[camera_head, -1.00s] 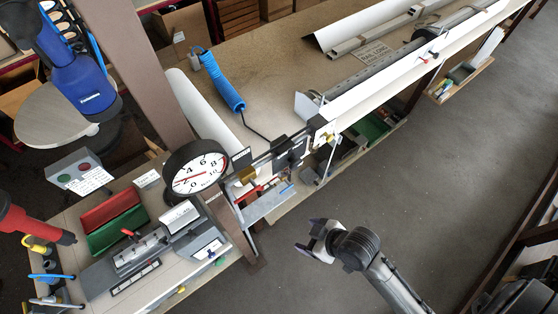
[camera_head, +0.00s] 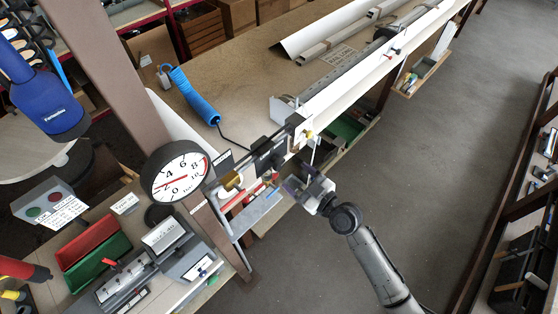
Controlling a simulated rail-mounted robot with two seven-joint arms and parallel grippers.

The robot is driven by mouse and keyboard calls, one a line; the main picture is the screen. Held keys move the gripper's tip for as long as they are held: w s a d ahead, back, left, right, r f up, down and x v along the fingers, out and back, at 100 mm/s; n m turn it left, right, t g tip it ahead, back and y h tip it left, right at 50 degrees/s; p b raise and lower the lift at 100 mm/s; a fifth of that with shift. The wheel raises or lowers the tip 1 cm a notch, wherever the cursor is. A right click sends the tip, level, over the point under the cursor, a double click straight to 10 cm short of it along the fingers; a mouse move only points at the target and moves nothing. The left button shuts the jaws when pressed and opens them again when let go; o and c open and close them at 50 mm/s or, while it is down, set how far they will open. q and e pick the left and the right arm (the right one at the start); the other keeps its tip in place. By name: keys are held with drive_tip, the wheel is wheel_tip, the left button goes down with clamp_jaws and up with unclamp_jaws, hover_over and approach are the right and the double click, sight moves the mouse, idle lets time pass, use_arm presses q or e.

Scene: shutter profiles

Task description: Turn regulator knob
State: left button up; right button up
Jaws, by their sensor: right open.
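A round pressure gauge (camera_head: 177,172) with a white dial, black rim and red needle stands beside the brown post. To its right, a small brass-coloured part (camera_head: 232,181) and a dark block (camera_head: 268,155) sit on the bench edge; I cannot tell for certain which part is the regulator knob. My right gripper (camera_head: 298,189) comes in from the lower right. It is open, empty and just right of the brass part, apart from it, in front of the dark block. My left gripper is not in view.
A green and a red bin (camera_head: 95,252) and a grey fixture stand on the lower left bench. A control box (camera_head: 44,205) with green and red buttons is behind them. A blue coiled hose (camera_head: 194,96) lies on the long workbench (camera_head: 240,75). The grey floor at right is clear.

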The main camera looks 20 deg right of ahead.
sight(281, 165)
drive_tip(key=p+x, duration=0.1)
drive_tip(key=x, duration=0.6)
drive_tip(key=shift+w+a, duration=0.15)
drive_tip(key=shift+c, duration=0.5)
drive_tip(key=shift+c, duration=1.4)
drive_tip(key=c, duration=0.5)
